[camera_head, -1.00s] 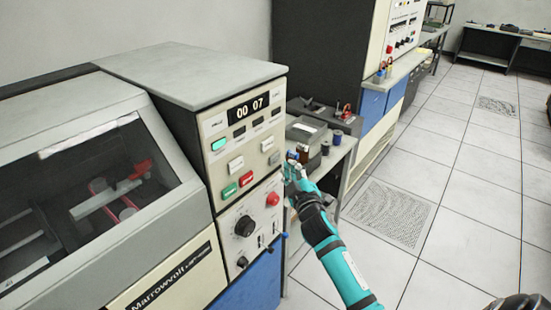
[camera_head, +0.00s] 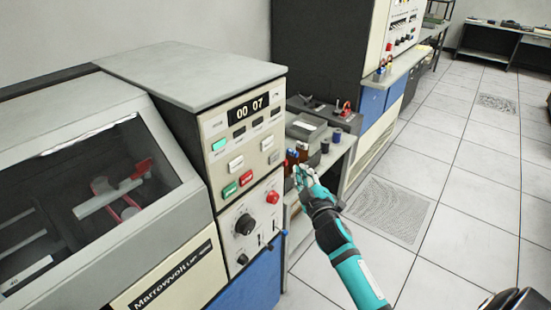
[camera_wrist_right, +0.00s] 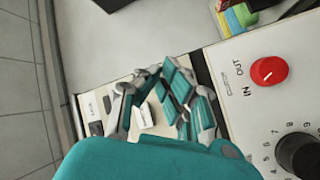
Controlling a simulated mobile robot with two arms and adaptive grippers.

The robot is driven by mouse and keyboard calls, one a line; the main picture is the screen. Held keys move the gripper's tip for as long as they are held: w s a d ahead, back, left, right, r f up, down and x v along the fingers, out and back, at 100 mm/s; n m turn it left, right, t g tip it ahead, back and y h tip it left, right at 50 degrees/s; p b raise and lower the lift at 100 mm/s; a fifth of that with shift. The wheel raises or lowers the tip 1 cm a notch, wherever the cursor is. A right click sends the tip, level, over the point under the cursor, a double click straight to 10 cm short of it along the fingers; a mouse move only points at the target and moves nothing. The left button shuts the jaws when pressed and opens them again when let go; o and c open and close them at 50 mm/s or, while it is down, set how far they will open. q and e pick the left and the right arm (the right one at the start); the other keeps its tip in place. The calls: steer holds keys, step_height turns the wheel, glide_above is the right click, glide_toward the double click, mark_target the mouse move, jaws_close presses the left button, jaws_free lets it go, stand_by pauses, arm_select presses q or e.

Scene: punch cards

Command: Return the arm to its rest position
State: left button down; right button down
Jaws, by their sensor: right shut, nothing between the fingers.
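My right arm comes in from the lower right in the head view. Its teal and grey right gripper (camera_head: 305,178) is beside the right edge of the machine's control panel (camera_head: 222,165), apart from the red knob (camera_head: 273,197). In the right wrist view the gripper (camera_wrist_right: 165,85) has its fingers drawn together with nothing held. The red knob (camera_wrist_right: 269,71) and a black dial (camera_wrist_right: 300,155) show to its right, clear of the fingers. My left gripper is not in view.
A small side table (camera_head: 340,160) behind the gripper carries dark spools (camera_head: 325,146) and a grey box (camera_head: 306,127). A blue-fronted cabinet (camera_head: 372,106) stands farther back. The tiled floor (camera_head: 450,215) to the right is open.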

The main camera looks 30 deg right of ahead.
steer(key=s+a+f+m+g+y, duration=0.1)
steer(key=s+a+f+g, duration=0.2)
steer(key=f, duration=0.9)
steer(key=s+a+f+g+y, duration=0.15)
steer(key=s+f, duration=0.35)
steer(key=f, duration=0.8)
steer(key=s+a+f+m+g+y, duration=0.1)
steer(key=s+a+f+g, duration=0.3)
steer(key=f, duration=0.8)
steer(key=s+a+f+m+g, duration=0.1)
steer(key=s+a+f+g, duration=0.1)
steer(key=s+f, duration=0.7)
steer(key=s+a+f+m+g, duration=0.1)
steer(key=s+a+f+g, duration=0.15)
steer(key=s+f, duration=0.65)
steer(key=s+a+f+g, duration=0.1)
steer(key=s+f+g, duration=0.1)
steer(key=s, duration=0.8)
steer(key=s+a+f+g+y, duration=0.1)
steer(key=s+f+g, duration=0.1)
steer(key=s, duration=0.8)
steer(key=shift+s+a+m+b, duration=0.15)
steer(key=shift+s+m+b, duration=0.25)
steer(key=shift+b, duration=0.05)
